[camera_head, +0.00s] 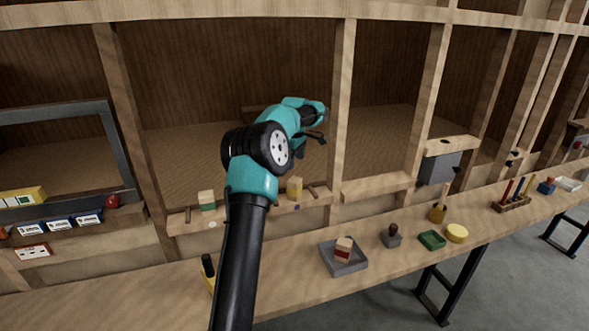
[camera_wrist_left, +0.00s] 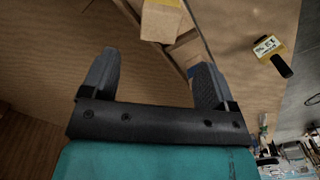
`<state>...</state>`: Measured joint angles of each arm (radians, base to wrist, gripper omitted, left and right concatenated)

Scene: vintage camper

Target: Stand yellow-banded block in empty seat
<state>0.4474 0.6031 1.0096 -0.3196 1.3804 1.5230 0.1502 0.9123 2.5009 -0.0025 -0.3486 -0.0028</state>
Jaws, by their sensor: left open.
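The yellow-banded block (camera_head: 295,188) stands on the wooden ledge (camera_head: 250,205) below the back compartment, near the ledge's right end. In the left wrist view a pale wooden block with a yellowish band (camera_wrist_left: 163,22) shows beyond the fingertips, cut by the top edge. My left gripper (camera_head: 318,138) is above and behind the ledge, apart from the block. Its two fingers are spread with nothing between them in the left wrist view (camera_wrist_left: 155,78). A green-banded block (camera_head: 207,200) stands farther left on the ledge. I cannot clearly make out an empty seat. My right gripper is not in view.
A grey tray (camera_head: 329,260) on the bench holds a red-banded block (camera_head: 343,250). A stamp (camera_head: 391,236), green box (camera_head: 432,240) and yellow disc (camera_head: 457,233) lie to its right. Wooden posts (camera_head: 342,110) flank the compartment. My arm hides part of the ledge and bench.

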